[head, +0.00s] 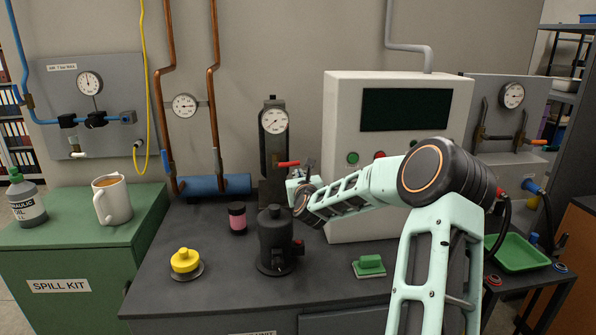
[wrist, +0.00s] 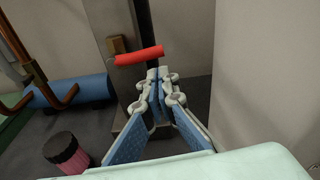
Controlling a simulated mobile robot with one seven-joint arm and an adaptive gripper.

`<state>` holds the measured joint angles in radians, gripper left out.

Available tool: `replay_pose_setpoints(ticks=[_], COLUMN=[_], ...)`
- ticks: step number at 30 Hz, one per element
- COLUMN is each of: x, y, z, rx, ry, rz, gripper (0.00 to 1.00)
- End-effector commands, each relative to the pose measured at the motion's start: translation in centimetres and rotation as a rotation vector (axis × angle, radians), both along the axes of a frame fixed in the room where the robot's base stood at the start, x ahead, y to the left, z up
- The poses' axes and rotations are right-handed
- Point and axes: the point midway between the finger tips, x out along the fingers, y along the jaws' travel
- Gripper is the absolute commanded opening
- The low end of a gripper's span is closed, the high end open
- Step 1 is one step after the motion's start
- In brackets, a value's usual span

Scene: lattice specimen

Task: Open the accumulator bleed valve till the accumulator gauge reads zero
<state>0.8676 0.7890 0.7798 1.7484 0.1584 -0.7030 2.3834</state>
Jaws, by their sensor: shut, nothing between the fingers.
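A red lever handle (head: 289,163) sticks out sideways from a dark upright block (head: 270,150) on the bench. No label shows whether this is the bleed valve. A round white gauge (head: 274,121) sits at the block's top; its reading is too small to tell. In the wrist view the red lever (wrist: 138,55) lies just beyond and slightly left of my fingertips. My gripper (wrist: 158,75) is shut and empty, its fingertips together below the lever's right end, apparently not holding it. In the head view my wrist partly hides the gripper.
A black cylindrical unit (head: 276,240) stands in front of the block. The white control cabinet (head: 345,120) is close on the right.

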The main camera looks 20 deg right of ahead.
Motion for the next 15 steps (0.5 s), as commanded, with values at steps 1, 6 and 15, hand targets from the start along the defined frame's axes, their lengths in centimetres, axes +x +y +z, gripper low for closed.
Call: replay_pose_setpoints(ticks=[1, 6, 15], x=[0.8, 2.6, 3.8], y=[-0.2, -0.8, -1.2], z=[0.0, -0.3, -0.6], rx=[0.000, 0.000, -0.002], ry=[-0.001, 0.000, 0.002], rz=[0.000, 0.000, 0.000], gripper=[0.00, 0.00, 0.00])
